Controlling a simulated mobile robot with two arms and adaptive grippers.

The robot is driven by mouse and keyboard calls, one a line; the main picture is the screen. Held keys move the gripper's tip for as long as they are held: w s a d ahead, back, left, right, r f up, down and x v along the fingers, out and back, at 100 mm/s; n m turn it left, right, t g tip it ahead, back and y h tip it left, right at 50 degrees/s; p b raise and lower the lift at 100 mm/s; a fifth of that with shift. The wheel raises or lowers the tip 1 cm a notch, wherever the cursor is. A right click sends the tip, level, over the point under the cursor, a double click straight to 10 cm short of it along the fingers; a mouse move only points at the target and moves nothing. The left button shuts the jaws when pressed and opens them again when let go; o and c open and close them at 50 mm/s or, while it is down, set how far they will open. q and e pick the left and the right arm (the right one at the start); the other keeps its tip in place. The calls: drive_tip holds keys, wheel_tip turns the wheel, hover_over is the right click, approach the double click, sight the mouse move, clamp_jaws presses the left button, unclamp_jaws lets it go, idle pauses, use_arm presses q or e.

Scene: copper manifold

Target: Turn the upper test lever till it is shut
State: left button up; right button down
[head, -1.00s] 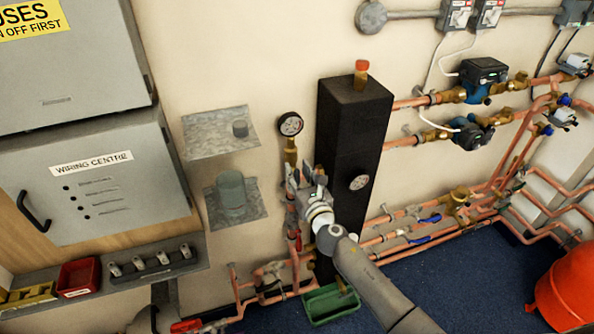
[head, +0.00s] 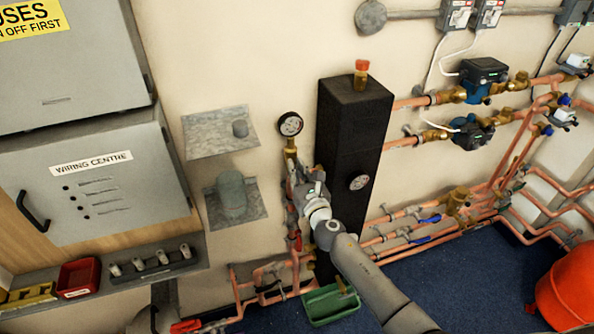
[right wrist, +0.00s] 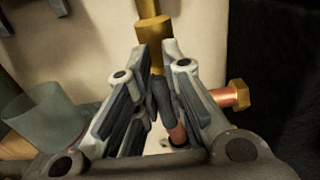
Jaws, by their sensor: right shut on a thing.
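My right gripper (head: 306,190) is at the brass and copper riser beneath the pressure gauge (head: 290,124), left of the black vertical header (head: 352,140). In the right wrist view, its two grey fingers (right wrist: 160,85) are closed in around a slim dark piece (right wrist: 161,98), which appears to be the upper test lever. The brass stem (right wrist: 154,35) rises just beyond the fingertips. The fingers and wrist hide most of the lever and valve, so its exact angle is unclear. A red lever (head: 297,242) shows lower on the same riser. My left gripper is out of view.
A brass side fitting (right wrist: 237,93) is close right of the fingers. A grey cup-like piece (head: 231,195) on a wall plate is to the left. A green tray (head: 331,306) lies below; copper pipes run right.

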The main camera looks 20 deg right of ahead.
drive_tip(key=shift+m, duration=0.3)
drive_tip(key=shift+d+f+m+b, duration=0.45)
drive_tip(key=shift+m+b, duration=0.4)
drive_tip(key=shift+m, duration=2.1)
drive_tip(key=shift+d+f+m+b, duration=0.45)
drive_tip(key=shift+m+b, duration=0.45)
drive_tip(key=shift+m, duration=2.1)
drive_tip(key=shift+d+f+m+b, duration=0.45)
drive_tip(key=shift+m+b, duration=0.4)
drive_tip(key=shift+m, duration=2.1)
drive_tip(key=shift+a, duration=0.1)
drive_tip(key=c, duration=1.5)
unclamp_jaws()
drive_tip(key=s, duration=1.2)
drive_tip(key=shift+d, duration=0.25)
